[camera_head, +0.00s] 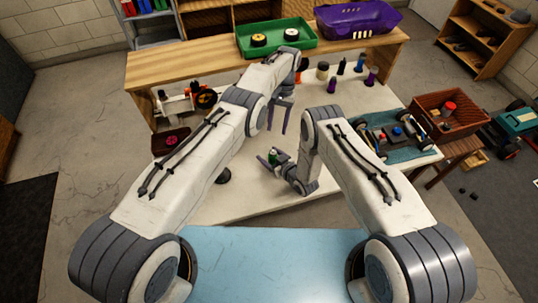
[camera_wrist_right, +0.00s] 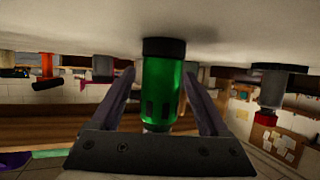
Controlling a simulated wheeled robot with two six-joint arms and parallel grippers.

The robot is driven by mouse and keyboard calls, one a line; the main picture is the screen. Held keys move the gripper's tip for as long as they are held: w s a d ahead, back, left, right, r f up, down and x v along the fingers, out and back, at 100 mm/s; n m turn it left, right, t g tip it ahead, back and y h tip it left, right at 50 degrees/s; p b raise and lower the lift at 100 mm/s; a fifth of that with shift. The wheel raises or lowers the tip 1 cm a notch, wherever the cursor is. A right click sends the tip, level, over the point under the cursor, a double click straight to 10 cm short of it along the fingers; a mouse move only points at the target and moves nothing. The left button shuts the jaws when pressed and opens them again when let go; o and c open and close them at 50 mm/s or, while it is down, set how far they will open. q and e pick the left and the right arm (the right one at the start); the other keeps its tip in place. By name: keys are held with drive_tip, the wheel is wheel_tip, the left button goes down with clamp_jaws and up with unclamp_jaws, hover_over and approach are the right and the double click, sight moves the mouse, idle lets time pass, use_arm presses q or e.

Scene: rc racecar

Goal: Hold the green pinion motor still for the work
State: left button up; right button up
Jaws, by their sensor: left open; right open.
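The green pinion motor (camera_wrist_right: 163,90) is a green cylinder with a black end cap, and the cap is against the white tabletop in the right wrist view. It shows small in the head view (camera_head: 273,158). My right gripper (camera_head: 271,159) is open, low over the table, with one finger on each side of the motor. In the right wrist view (camera_wrist_right: 160,95) a gap shows between the motor and each finger. My left gripper (camera_head: 281,116) is open and empty above the table, farther back, its fingers pointing down.
A green tray (camera_head: 307,47) with two wheels and a purple bin (camera_head: 358,32) stand on the wooden shelf at the back. Several small bottles stand below it. A car chassis lies on a teal mat (camera_head: 424,154) at the right, near a brown crate (camera_head: 466,123).

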clamp_jaws()
use_arm(q)
drive_tip(key=shift+w+d+r+t, duration=0.25)
drive_tip(key=shift+w+t, duration=0.15)
drive_tip(key=shift+t, duration=0.1)
drive_tip(key=shift+c, duration=0.3)
drive_tip(key=m+t+h, duration=0.1)
drive_tip(key=t, duration=0.2)
approach(273, 150)
wheel_tip(273, 150, down, 9)
drive_tip(key=shift+w+a+f, duration=0.1)
drive_tip(key=shift+a+f, duration=0.05)
idle(0.4)
